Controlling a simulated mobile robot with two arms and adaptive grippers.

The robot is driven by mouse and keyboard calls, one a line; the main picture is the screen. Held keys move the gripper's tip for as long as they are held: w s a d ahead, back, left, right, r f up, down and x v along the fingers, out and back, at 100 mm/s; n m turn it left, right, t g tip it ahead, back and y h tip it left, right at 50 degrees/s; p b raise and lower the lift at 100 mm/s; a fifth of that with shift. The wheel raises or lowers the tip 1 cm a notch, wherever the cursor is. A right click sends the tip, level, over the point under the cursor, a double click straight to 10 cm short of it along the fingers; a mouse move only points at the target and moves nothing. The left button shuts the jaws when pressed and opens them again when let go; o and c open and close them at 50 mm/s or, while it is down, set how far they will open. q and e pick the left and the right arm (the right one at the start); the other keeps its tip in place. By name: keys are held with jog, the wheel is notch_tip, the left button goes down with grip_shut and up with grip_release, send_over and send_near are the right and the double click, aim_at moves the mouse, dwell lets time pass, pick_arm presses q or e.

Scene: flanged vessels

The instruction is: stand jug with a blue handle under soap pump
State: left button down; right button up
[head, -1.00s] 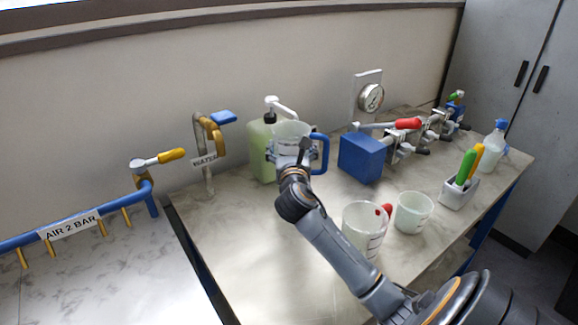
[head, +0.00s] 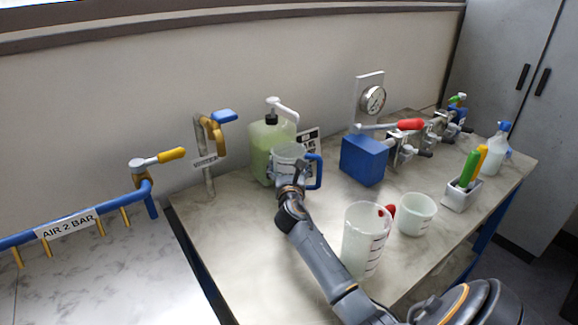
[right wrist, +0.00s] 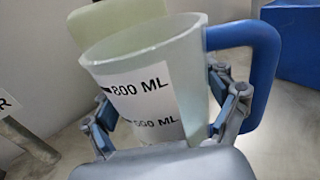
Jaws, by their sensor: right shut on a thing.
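The jug with a blue handle (head: 289,154) is upright in front of the soap pump, its blue handle on the right. The soap pump (head: 271,146) is a pale green bottle with a white pump head (head: 283,106), whose spout points right above the jug's rim area. My right gripper (head: 289,186) is shut on the jug, with a finger on each side of its body in the right wrist view (right wrist: 165,118). The jug's base is hidden by the gripper, so I cannot tell whether it touches the table. My left gripper is not in view.
A blue block (head: 363,160) is to the right.

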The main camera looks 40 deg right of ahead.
jog(key=o, duration=1.5)
jog(key=shift+f, duration=0.1)
jog(key=shift+c, duration=0.2)
jog(key=shift+s+a+r, duration=0.2)
jog(key=shift+s+a, duration=0.05)
jog(key=p+v, duration=0.4)
jog(key=v, duration=0.7)
jog(key=shift+s, duration=0.25)
jog(key=shift+a, duration=0.1)
